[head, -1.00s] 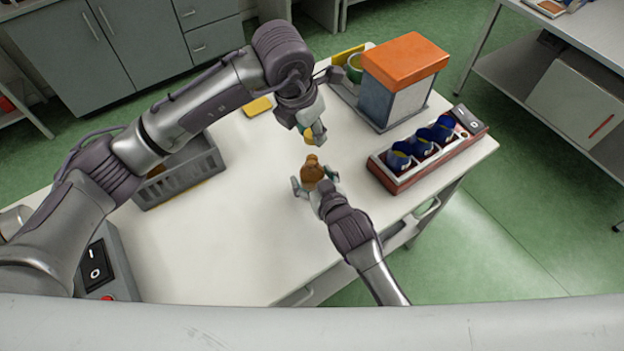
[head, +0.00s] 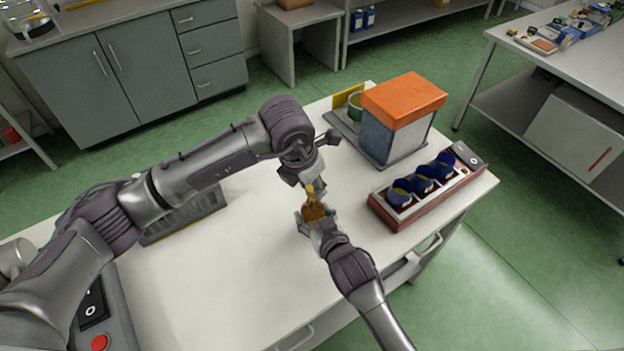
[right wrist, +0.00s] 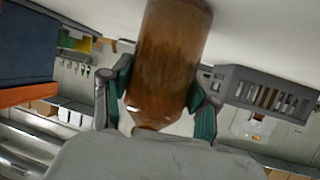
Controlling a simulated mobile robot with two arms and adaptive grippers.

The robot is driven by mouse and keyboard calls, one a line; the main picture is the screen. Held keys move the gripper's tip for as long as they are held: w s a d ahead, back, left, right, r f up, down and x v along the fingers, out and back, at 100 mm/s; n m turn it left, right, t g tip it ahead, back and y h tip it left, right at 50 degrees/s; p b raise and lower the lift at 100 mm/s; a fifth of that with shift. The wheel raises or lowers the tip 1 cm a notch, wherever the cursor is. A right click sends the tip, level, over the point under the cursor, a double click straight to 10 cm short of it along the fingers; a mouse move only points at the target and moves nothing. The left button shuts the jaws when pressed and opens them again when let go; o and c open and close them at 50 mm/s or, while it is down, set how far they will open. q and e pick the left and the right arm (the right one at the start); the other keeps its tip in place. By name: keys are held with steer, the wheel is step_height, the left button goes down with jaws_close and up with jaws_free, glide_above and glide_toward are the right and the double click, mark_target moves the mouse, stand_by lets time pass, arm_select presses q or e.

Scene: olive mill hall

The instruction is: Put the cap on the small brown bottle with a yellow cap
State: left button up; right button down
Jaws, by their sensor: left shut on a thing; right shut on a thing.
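The small brown bottle (head: 313,212) is held above the white table by my right gripper (head: 311,220). In the right wrist view the brown bottle (right wrist: 168,65) fills the space between the two teal-padded fingers of my right gripper (right wrist: 160,100), which are shut on it. My left gripper (head: 311,187) is directly over the bottle, pointing down and shut on the yellow cap (head: 310,191). The cap is at the bottle's top; I cannot tell whether it touches or is seated. The bottle's neck is mostly hidden in the head view.
A red rack (head: 385,211) with blue-topped items stands right of the grippers. Behind it is a grey box with an orange lid (head: 405,95) and a green cup (head: 355,106). A grey crate (head: 190,222) is partly behind my left arm. The table's front middle is clear.

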stand_by(0.4)
arm_select(q)
steer(key=shift+f, duration=0.9)
steer(key=shift+f, duration=0.55)
